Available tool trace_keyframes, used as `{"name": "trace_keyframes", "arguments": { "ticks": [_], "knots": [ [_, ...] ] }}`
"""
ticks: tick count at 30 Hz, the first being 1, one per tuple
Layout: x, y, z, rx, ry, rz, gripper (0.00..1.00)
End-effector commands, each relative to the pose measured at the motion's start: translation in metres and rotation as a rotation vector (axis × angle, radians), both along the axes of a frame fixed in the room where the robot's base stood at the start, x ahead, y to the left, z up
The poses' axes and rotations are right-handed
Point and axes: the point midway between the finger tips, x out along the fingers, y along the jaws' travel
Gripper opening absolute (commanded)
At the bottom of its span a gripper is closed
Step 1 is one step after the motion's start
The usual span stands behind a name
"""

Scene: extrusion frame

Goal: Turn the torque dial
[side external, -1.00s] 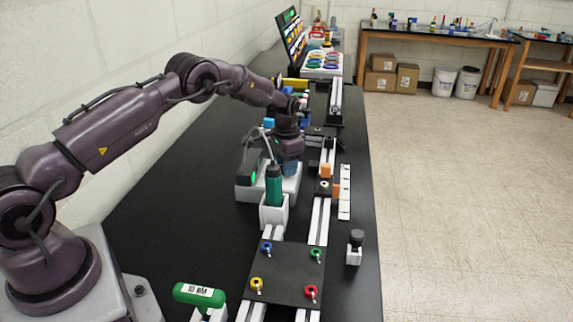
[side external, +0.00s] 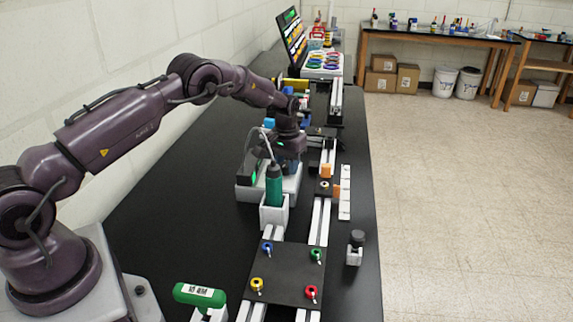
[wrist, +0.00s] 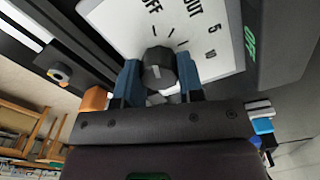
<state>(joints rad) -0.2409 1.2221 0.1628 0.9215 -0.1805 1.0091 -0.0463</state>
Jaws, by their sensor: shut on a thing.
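The torque dial (wrist: 158,72) is a dark round knob on a white panel (wrist: 115,28) with printed marks such as "OFF", "OUT", "5" and "10". In the wrist view my gripper (wrist: 159,82) has its two blue fingers on either side of the knob, shut on it. In the side external view my gripper (side external: 289,165) points down over the pale dial box (side external: 254,194), behind the green screwdriver. The knob itself is hidden there by my gripper and the screwdriver.
A green screwdriver (side external: 274,186) stands in a white holder (side external: 274,214) just in front of the dial box. A dark unit with a green display (wrist: 250,42) stands beside the panel. Aluminium rails and a black plate (side external: 283,276) with coloured knobs lie nearer. The right table strip is mostly clear.

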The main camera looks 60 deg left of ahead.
Motion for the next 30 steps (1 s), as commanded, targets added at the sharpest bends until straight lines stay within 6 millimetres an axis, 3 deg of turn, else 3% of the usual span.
{"name": "trace_keyframes", "arguments": {
  "ticks": [13, 14, 17, 26, 30],
  "knots": [
    [0.0, 0.0, 0.0, -0.002, 0.002, 0.014, 0.12],
    [0.0, 0.0, 0.0, -0.002, 0.002, 0.014, 0.38],
    [0.0, 0.0, 0.0, -0.002, 0.002, 0.013, 0.6],
    [0.0, 0.0, 0.001, 0.0, 0.001, 0.012, 0.61],
    [0.0, 0.0, 0.014, 0.0, -0.002, 0.012, 0.61]
  ]
}}
